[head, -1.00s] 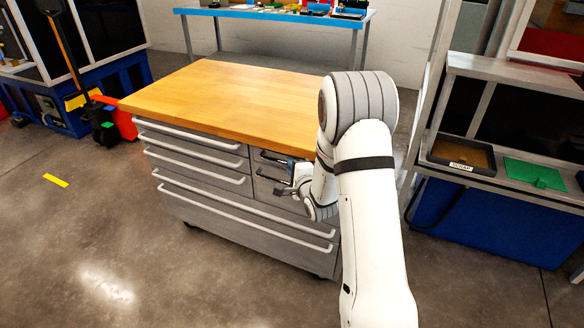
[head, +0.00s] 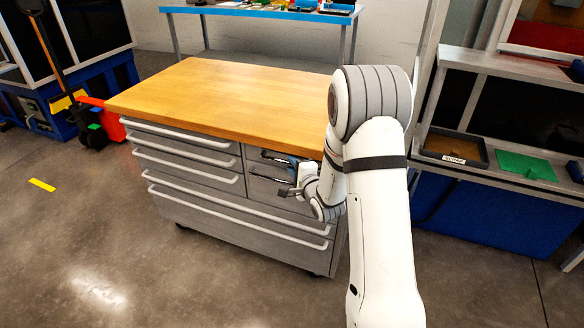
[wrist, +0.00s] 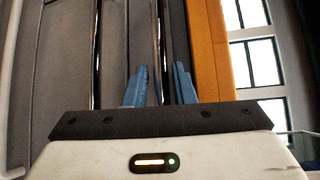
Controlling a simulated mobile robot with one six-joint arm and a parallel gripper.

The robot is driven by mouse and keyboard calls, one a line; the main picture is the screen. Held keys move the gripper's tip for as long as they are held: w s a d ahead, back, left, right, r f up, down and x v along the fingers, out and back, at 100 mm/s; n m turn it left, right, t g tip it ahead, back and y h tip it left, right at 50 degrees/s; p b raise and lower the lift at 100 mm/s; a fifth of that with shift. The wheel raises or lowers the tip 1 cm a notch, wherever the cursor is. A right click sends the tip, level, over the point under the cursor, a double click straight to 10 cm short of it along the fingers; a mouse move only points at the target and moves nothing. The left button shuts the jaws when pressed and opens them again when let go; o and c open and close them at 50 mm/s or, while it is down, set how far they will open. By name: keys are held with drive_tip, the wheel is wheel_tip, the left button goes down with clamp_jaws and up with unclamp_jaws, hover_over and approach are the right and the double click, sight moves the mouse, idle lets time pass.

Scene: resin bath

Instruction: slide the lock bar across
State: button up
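The grey drawer cabinet (head: 235,235) with a wooden top stands in front of me. My gripper (head: 292,165) is at its upper right small drawers, just below the top's edge. In the wrist view, the two blue fingers of my gripper (wrist: 160,70) are apart. A dark glossy bar (wrist: 162,30) runs between them, with a gap showing on each side. It looks like a black drawer handle; I cannot tell whether it is the lock bar. A second dark bar (wrist: 97,40) lies to the left. My arm hides the cabinet's right end in the head view.
The wooden top (head: 220,90) is bare and overhangs close beside the fingers. A bench with a black tray (head: 453,148) and a green mat (head: 525,166) stands at right. A blue table (head: 260,13) with small items is behind.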

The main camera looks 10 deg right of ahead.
drive_tip(key=v, duration=0.7)
drive_tip(key=shift+s, duration=0.4)
drive_tip(key=shift+d+r, duration=0.1)
drive_tip(key=s+d+r+n+g+h+p, duration=0.1)
drive_tip(key=s+r+n+g+h+p, duration=0.15)
drive_tip(key=s+r+n+p, duration=0.35)
drive_tip(key=s+d+r+n+g+h+p, duration=0.1)
drive_tip(key=s+r+n+g+h+p, duration=0.2)
drive_tip(key=r, duration=0.6)
drive_tip(key=s+a+r+n+g+p, duration=0.1)
drive_tip(key=s+r+n+g+p, duration=0.2)
drive_tip(key=s, duration=0.6)
drive_tip(key=s+a+r+n+g+y+p, duration=0.1)
drive_tip(key=s+r+n+g+p, duration=0.2)
drive_tip(key=s+r, duration=0.5)
drive_tip(key=shift+s+a+r+n+g+p, duration=0.25)
drive_tip(key=shift+s+a+n+g+p, duration=0.1)
drive_tip(key=shift+s+n+g, duration=0.75)
